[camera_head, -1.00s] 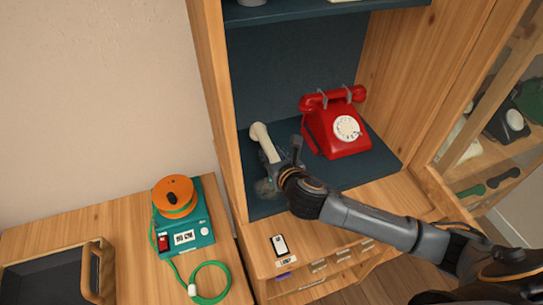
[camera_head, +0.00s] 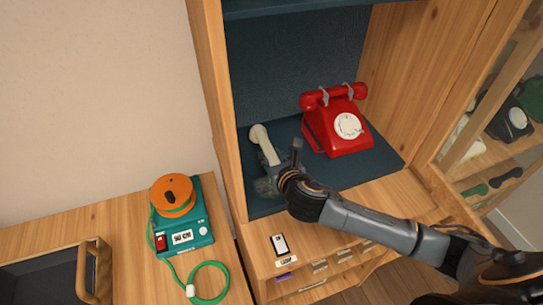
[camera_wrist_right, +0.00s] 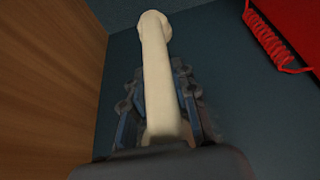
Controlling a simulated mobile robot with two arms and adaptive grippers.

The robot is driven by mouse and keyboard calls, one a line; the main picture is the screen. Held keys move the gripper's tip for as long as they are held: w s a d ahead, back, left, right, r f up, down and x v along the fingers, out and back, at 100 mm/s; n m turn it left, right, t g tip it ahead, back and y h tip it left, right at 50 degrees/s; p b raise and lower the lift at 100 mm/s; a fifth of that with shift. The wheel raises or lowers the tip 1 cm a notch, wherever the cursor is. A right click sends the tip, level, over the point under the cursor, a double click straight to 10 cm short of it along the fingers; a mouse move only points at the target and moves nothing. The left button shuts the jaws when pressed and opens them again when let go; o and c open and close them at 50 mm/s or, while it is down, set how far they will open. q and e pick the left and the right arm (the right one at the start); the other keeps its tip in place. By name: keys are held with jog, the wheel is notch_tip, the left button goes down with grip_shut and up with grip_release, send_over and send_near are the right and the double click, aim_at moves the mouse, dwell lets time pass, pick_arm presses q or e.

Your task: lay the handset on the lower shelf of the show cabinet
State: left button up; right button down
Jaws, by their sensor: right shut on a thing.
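The cream handset (camera_head: 264,142) is inside the show cabinet, over the left part of the dark lower shelf (camera_head: 240,200). My right gripper (camera_head: 275,172) reaches in from the right and is shut on the handset. In the right wrist view the handset (camera_wrist_right: 156,60) runs away from me between the two fingers (camera_wrist_right: 160,105), its far end near the back panel. It looks very close to the shelf surface; I cannot tell whether it touches. The gripper hides its near end. My left gripper is not in view.
A red dial phone (camera_head: 338,122) stands on the same shelf to the right; its coiled cord (camera_wrist_right: 270,38) shows in the wrist view. The wooden side wall (camera_wrist_right: 45,90) is close on the left. A teal device with an orange reel (camera_head: 180,215) stands on the left counter.

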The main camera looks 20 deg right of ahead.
jog(key=shift+f, duration=0.25)
jog(key=c, duration=1)
grip_release()
jog(key=shift+s, duration=0.15)
